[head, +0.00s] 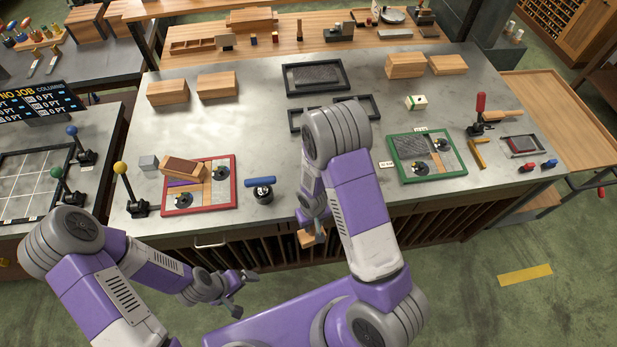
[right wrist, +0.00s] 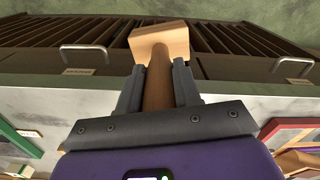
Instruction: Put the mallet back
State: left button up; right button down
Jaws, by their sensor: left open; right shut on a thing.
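The wooden mallet is held by its handle in my right gripper (head: 312,219); its block-shaped head (head: 309,238) shows just in front of the workbench's front edge. In the right wrist view the handle (right wrist: 158,88) lies between the two fingers (right wrist: 158,90), and the pale head (right wrist: 160,40) sticks out beyond them, over the bench's slotted front. My left gripper (head: 240,291) is open and empty, low in front of the bench at left. Part of the right gripper is hidden behind its own arm in the head view.
Drawers with handles (head: 211,244) run below. Bare bench lies left of centre.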

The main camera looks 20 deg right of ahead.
pick_arm(q)
notch_tip(320, 180, up, 2)
jog(key=shift+r+p, duration=0.1)
jog(key=shift+p, duration=0.55)
pick_arm(e)
notch_tip(320, 180, up, 2)
jog(key=shift+r, duration=0.15)
